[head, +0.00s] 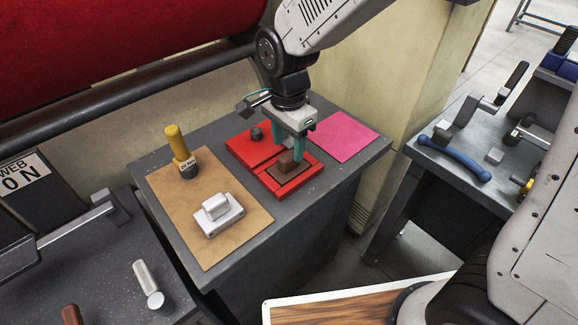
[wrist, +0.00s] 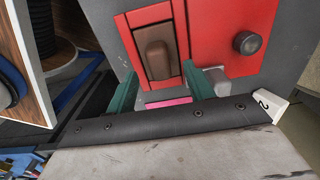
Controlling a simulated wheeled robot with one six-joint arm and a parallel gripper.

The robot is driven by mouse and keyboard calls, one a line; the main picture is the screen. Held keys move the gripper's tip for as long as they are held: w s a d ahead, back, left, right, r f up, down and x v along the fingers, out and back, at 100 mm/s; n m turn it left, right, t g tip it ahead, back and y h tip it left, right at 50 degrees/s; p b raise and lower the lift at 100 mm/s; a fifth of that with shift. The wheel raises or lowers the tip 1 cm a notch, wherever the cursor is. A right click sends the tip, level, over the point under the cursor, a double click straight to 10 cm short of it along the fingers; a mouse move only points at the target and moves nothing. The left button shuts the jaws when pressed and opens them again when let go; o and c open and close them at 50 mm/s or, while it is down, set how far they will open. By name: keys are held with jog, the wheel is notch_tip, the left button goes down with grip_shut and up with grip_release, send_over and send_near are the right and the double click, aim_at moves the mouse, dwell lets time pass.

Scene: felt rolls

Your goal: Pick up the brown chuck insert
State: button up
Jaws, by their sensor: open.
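The brown chuck insert (head: 286,166) is a small rounded block. It stands on a darker brown square (head: 300,177) in the near compartment of a red tray (head: 273,190). My gripper (head: 289,152), with teal fingers, is over it and pointing down. In the wrist view the insert (wrist: 154,62) shows just past the fingertips of my gripper (wrist: 160,72), roughly centred between them. The fingers are apart with nothing held. I cannot tell whether the fingertips reach down beside the insert's top.
A pink sheet (head: 345,136) lies to the right. A tan board (head: 200,250) to the left bears a yellow-handled tool (head: 178,145) and a white block (head: 218,215). Bare grey tabletop (head: 275,228) lies in front of the tray.

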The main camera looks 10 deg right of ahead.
aim_at(289, 155)
notch_tip(289, 155, down, 5)
jog(key=shift+d+r, duration=0.1)
grip_shut()
jog(key=shift+r, duration=5.1)
